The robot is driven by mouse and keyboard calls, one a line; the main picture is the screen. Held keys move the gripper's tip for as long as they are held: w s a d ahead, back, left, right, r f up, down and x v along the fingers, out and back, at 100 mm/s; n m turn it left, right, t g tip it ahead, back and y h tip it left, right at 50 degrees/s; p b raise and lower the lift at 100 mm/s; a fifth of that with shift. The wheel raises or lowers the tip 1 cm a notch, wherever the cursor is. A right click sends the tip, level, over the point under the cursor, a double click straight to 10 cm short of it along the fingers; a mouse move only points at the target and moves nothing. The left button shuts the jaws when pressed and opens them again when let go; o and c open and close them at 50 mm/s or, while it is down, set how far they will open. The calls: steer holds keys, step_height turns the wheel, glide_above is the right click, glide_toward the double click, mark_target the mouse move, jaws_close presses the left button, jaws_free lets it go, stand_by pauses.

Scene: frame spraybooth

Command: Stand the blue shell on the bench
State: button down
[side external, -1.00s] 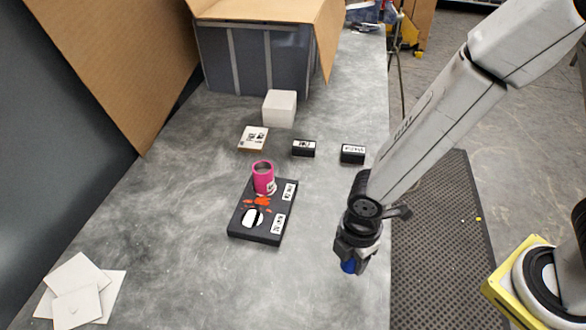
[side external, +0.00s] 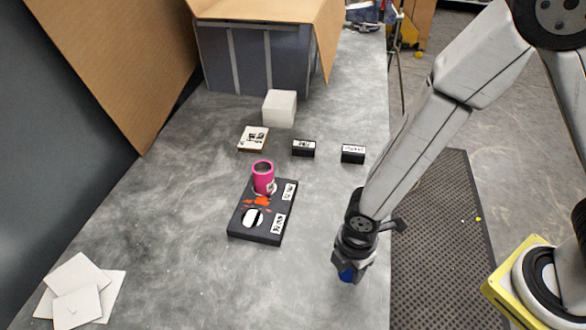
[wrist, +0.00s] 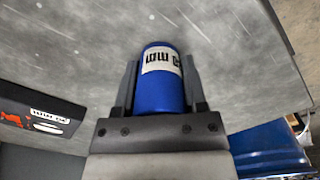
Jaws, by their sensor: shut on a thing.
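The blue shell (wrist: 158,92) is a blue cylinder with a white label with black print, seen between my two fingers in the wrist view. In the side view only its lower blue end (side external: 347,275) shows below the fingers. My gripper (side external: 350,266) is shut on the shell, near the right edge of the grey bench (side external: 200,270). The shell looks close to the bench top, but I cannot tell whether it touches it.
A black board (side external: 262,228) with orange marks and a white round spot carries a pink cup-like shell (side external: 263,182). Two small black labelled blocks (side external: 303,148) (side external: 352,154), a white box (side external: 280,109) and a printed tile (side external: 253,138) stand behind. White sheets (side external: 80,290) lie front left.

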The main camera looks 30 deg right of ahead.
steer(key=shift+c, duration=0.7)
jaws_free()
steer(key=shift+r, duration=0.2)
step_height(320, 180, up, 12)
stand_by(0.3)
steer(key=shift+d, duration=0.1)
stand_by(0.4)
steer(key=w+d+m+t, duration=0.2)
steer(key=d+m, duration=1.6)
steer(key=shift+w+r+t, duration=0.25)
steer(key=shift+r+t, duration=0.05)
steer(key=shift+r, duration=0.15)
